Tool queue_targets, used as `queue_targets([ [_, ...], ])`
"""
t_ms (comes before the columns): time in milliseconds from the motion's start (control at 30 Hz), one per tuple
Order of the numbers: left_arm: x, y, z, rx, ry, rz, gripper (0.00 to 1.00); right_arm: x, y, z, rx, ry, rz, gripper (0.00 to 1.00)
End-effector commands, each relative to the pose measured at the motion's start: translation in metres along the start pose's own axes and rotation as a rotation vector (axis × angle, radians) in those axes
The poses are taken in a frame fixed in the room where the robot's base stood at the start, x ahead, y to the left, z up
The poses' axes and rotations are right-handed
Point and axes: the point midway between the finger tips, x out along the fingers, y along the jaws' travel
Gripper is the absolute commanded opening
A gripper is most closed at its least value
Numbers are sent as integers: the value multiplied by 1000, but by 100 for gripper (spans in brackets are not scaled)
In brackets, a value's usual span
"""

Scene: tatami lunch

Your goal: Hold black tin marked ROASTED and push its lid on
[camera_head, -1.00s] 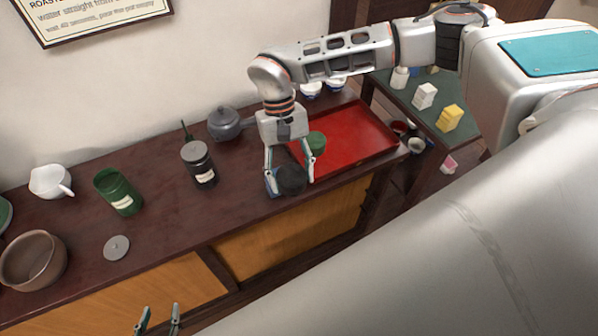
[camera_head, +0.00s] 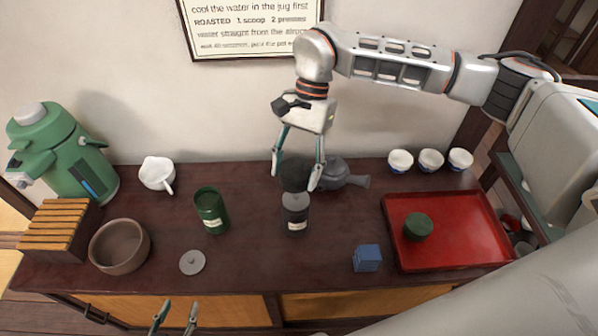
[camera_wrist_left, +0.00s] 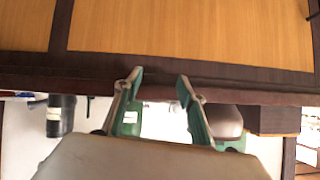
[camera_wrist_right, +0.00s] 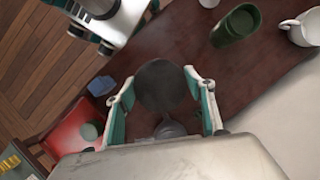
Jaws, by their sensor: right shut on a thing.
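The black tin (camera_head: 295,219) stands upright on the dark counter, with a grey top and a pale label too small to read. My right gripper (camera_head: 296,180) is shut on the black lid (camera_head: 293,173), just above and behind the tin's top in the head view. I cannot tell whether lid and tin touch. In the right wrist view the lid (camera_wrist_right: 160,86) is a dark disc between the fingers and the tin does not show. My left gripper (camera_head: 176,315) is open and empty in front of the counter; its spread fingers show in the left wrist view (camera_wrist_left: 158,85).
A grey teapot (camera_head: 340,176) stands close behind the tin. A green tin (camera_head: 211,211) and a grey disc (camera_head: 192,262) are to the left, a blue box (camera_head: 367,258) and red tray (camera_head: 460,255) to the right. Counter in front of the black tin is clear.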

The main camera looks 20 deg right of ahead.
Motion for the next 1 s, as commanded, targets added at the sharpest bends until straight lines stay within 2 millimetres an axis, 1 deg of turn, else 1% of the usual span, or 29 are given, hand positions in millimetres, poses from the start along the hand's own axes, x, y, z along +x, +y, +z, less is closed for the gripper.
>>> queue_targets([
  [167,3,1,6,-1,-2,0,40,9,0,-3,0,-1,1,38],
  [600,12,4,20,-2,0,3,40,38,0,-16,-1,-1,1,38],
  [967,13,5,19,-2,2,3,40,41,0,-17,-2,0,0,38],
  [1000,12,5,19,-1,2,3,48,41,0,-17,-2,0,0,38],
])
